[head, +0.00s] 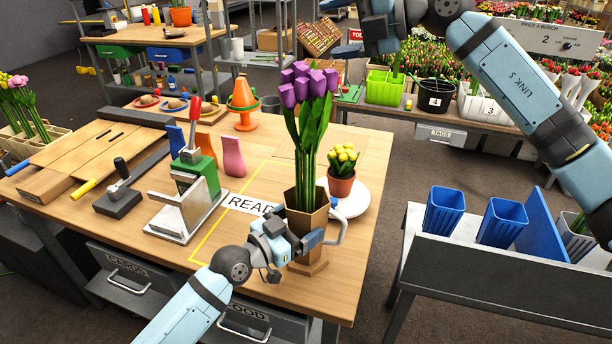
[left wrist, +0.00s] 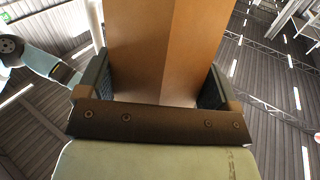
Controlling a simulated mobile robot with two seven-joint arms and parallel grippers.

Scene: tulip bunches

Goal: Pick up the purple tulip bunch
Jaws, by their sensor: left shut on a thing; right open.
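The purple tulip bunch (head: 308,95) stands upright in a brown faceted vase (head: 305,255) near the table's front right corner. Its green stems go down into the vase, and their lower ends are hidden. My left gripper (head: 310,240) is shut on the vase, below its rim. In the left wrist view the brown vase (left wrist: 155,45) fills the space between the two jaws of the left gripper (left wrist: 156,85). My right gripper (head: 342,28) is open and empty, high up, right of and above the purple blooms.
A terracotta pot of yellow tulips (head: 341,175) stands on a white plate (head: 352,198) just behind the vase. A green and grey hand press (head: 190,195) stands to the left. Blue buckets (head: 443,212) stand on a grey cart at the right.

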